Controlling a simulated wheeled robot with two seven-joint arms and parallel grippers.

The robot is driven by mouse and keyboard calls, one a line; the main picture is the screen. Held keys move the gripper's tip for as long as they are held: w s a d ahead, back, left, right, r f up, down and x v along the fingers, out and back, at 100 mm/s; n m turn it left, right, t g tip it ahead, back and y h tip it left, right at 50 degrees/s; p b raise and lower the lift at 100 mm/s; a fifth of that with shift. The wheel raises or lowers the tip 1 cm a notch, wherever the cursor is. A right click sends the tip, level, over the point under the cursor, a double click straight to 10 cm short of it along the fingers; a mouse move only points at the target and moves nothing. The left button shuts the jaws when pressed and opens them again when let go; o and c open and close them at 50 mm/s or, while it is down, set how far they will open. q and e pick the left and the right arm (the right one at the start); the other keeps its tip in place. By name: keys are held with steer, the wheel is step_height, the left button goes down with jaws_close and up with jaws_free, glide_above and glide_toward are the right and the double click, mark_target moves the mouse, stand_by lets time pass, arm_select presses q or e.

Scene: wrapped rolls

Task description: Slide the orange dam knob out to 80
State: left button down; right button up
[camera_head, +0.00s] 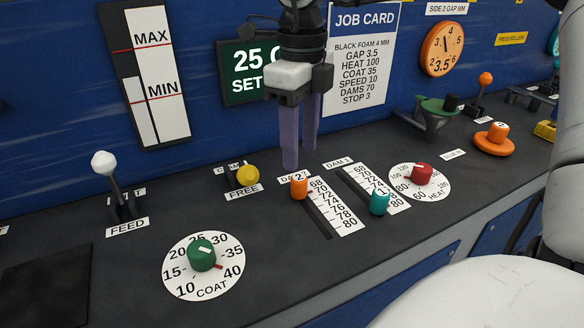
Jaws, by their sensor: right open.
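The orange dam knob (299,187), marked 2, sits at the far end of its slot, near the 68 mark. Its scale strip (336,208) runs from 68 down to 80 at the near end. My right gripper (300,157) points down just behind and above the orange knob, its two purple fingers apart with nothing between them. The fingers seem clear of the knob, though the exact gap is hard to tell. My left gripper is not in view.
A teal knob (379,203), marked 1, stands near the low end of the DAM 1 scale. The red heat dial (422,173) is to the right, the yellow FREE knob (247,175) to the left, and the green COAT dial (202,255) at front left.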

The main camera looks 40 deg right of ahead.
mark_target(300, 178)
step_height(300, 178, down, 8)
steer(key=shift+r, duration=0.2)
jaws_close()
